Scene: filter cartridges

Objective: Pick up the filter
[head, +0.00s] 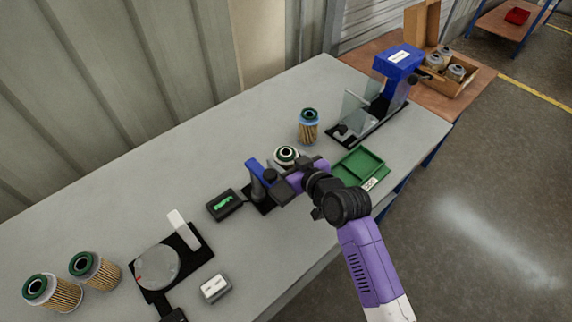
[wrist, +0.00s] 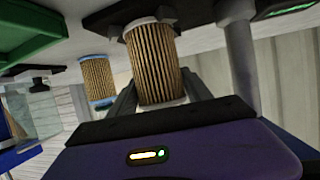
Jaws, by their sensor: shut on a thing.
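A pleated tan filter (wrist: 154,62) with pale end rings stands between the two fingers of my gripper (wrist: 160,92) in the wrist view. My gripper is shut on it. In the head view the same filter (head: 287,154) shows its white and dark green top ring, while my gripper (head: 291,167) hides most of its body. In the wrist view its far end is close to a black base plate; I cannot tell whether they touch. Another filter (head: 308,127) with a blue rim stands apart on the table.
A blue-topped post stand (head: 256,178) is just left of my gripper, with a black display box (head: 225,205) beside it. A green tray (head: 358,166) lies to the right. A blue-headed machine (head: 398,62) stands behind it. A round-plate device (head: 158,267) is at left.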

